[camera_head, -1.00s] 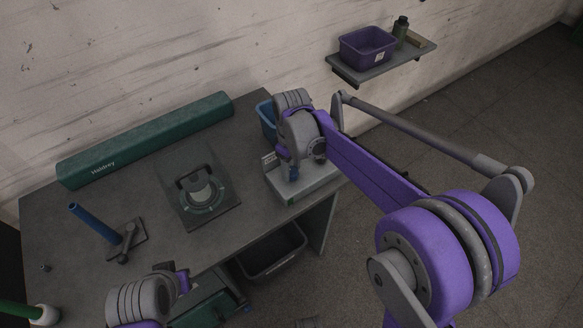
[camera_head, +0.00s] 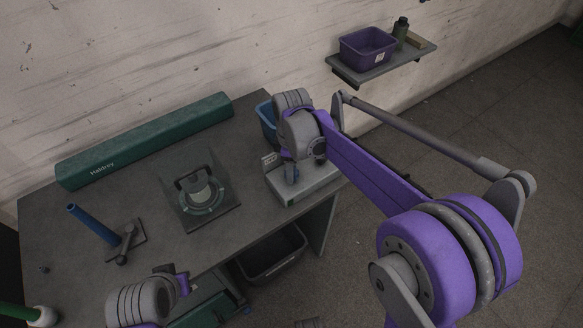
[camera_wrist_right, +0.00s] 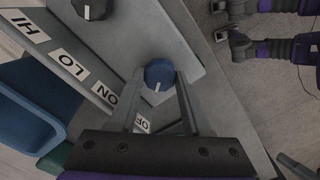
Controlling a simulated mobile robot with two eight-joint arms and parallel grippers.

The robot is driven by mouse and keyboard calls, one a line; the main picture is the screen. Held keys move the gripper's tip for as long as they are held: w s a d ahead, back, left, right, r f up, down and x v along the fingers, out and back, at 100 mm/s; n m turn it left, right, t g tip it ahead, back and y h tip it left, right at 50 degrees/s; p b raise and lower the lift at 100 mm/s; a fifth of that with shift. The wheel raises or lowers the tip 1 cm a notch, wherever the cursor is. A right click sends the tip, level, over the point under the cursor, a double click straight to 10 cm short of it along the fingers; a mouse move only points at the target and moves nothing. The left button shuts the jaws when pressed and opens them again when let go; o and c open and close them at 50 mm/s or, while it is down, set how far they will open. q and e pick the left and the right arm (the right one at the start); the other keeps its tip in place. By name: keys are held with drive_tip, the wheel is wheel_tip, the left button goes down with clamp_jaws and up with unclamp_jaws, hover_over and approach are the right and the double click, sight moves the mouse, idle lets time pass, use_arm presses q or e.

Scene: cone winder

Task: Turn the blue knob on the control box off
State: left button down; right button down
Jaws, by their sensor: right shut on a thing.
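The control box (camera_head: 318,184) is a light grey box on the table's right end, partly hidden by my right arm. My right gripper (camera_head: 291,174) reaches down over it. In the right wrist view the blue knob (camera_wrist_right: 159,71) sits between the fingertips of my right gripper (camera_wrist_right: 158,80), which is shut on it. The knob's white mark points toward the bottom of the picture, on the side of the partly covered OFF label (camera_wrist_right: 142,124); the ON label (camera_wrist_right: 107,94) is to its left. My left arm shows at the lower left in the head view; its fingers cannot be made out.
A black knob (camera_wrist_right: 93,8) with LO and HI labels is on the same box. A blue bin (camera_head: 266,120) stands behind the box. A round-topped device (camera_head: 203,193), a blue post (camera_head: 92,224) and a long green case (camera_head: 146,140) are on the table (camera_head: 100,275).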

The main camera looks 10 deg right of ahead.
drive_tip(key=shift+c, duration=1.8)
unclamp_jaws()
drive_tip(key=shift+r, duration=0.15)
wheel_tip(320, 180, up, 11)
drive_tip(key=shift+f+p, duration=0.2)
drive_tip(key=shift+p, duration=0.2)
